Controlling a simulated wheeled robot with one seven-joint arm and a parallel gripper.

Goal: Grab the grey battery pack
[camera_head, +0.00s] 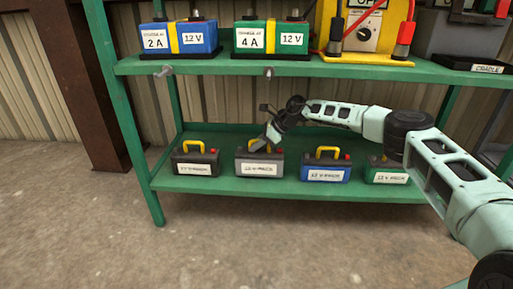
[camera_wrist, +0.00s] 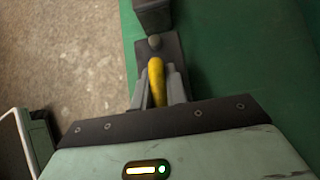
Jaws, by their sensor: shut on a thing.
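The grey battery pack (camera_head: 260,168) stands upright on the lower green shelf, second from the left, with a white label on its front. My gripper (camera_head: 266,141) reaches down to its top from the right and above. In the wrist view, my gripper (camera_wrist: 158,88) is shut on the pack's yellow handle (camera_wrist: 156,72), with a grey finger on each side. The handle is mostly hidden by the gripper in the head view. The pack appears to rest on the shelf.
A black pack (camera_head: 196,162) stands to the left, a blue pack (camera_head: 325,170) and a green pack (camera_head: 388,174) to the right. The upper green shelf (camera_head: 330,70) holds chargers and passes above my forearm. Open concrete floor (camera_head: 80,220) lies in front and to the left.

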